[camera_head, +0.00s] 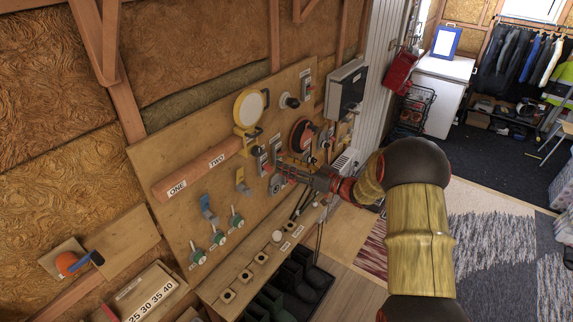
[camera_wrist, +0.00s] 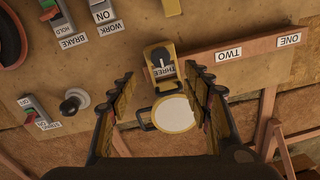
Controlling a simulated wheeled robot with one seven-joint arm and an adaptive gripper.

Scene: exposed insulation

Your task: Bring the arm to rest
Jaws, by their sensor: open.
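My gripper (camera_head: 287,173) is at the end of my arm, close in front of the wooden panel (camera_head: 165,157) in the head view. In the wrist view my gripper (camera_wrist: 165,115) has its two fingers spread wide, with nothing held between them. Beyond the fingers are a round pale disc with a yellow rim (camera_wrist: 174,112) and a yellow switch block labelled THREE (camera_wrist: 160,62). The disc also shows in the head view (camera_head: 250,107). I cannot tell whether a fingertip touches the panel.
The panel carries a wooden bar labelled ONE and TWO (camera_head: 198,168), green-based switches (camera_head: 217,238), a red round part (camera_head: 302,134) and a dark box (camera_head: 346,88). Below it are a ledge (camera_head: 228,297) and black bins (camera_head: 290,290). Rugs (camera_head: 500,245) cover open floor at right.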

